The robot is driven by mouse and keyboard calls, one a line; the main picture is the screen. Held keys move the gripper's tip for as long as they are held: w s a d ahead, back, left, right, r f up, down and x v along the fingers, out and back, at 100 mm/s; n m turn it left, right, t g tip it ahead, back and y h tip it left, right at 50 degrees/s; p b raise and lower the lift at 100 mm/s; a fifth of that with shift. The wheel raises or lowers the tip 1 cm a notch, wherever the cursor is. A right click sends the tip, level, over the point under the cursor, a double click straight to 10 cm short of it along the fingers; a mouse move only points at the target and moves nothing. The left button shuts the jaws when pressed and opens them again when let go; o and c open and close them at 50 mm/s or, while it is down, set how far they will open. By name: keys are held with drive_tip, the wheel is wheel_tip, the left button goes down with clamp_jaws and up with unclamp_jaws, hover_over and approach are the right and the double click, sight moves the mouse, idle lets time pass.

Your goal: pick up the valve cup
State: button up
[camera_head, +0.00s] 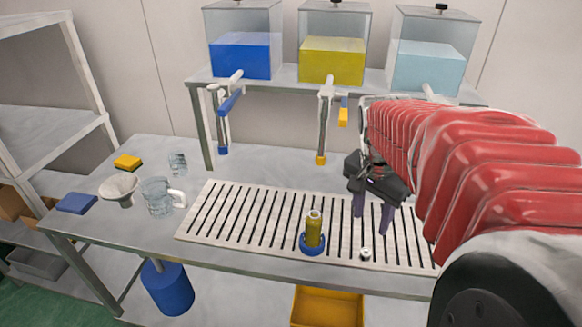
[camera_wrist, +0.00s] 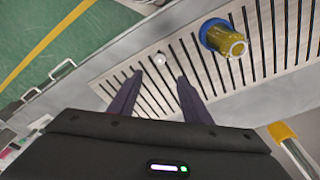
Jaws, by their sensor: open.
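The valve cup (camera_head: 365,253) is a small whitish round piece lying on the slatted rack, near its front edge. It also shows in the wrist view (camera_wrist: 159,60), a little beyond my fingertips and roughly between their lines. My gripper (camera_head: 373,232) is open and empty, with two dark purple fingers pointing down above the rack, behind the valve cup. In the wrist view my gripper (camera_wrist: 160,75) shows its fingers spread apart, with only rack slats between them.
The slatted rack (camera_head: 190,233) lies on a grey table. A glass jug (camera_head: 158,198), a funnel (camera_head: 118,190) and sponges stand at the left.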

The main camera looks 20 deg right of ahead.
hover_over(366, 250)
drive_tip(key=f, duration=0.5)
drive_tip(key=a+f, duration=0.1)
drive_tip(key=f, duration=0.1)
drive_tip(key=shift+s+f, duration=0.25)
drive_tip(key=shift+f, duration=0.1)
drive_tip(key=shift+w+d+f, duration=0.1)
drive_tip(key=shift+d+f, duration=0.1)
drive_tip(key=shift+f, duration=1.1)
drive_tip(key=shift+w+d+f, duration=0.1)
drive_tip(key=shift+d+f, duration=0.1)
drive_tip(key=shift+f, duration=1.1)
drive_tip(key=shift+s, duration=0.1)
clamp_jaws()
drive_tip(key=shift+r, duration=0.15)
wheel_tip(366, 250, up, 10)
drive_tip(key=shift+a+f+n, duration=0.15)
drive_tip(key=shift+f+n, duration=0.1)
drive_tip(key=shift+n, duration=0.05)
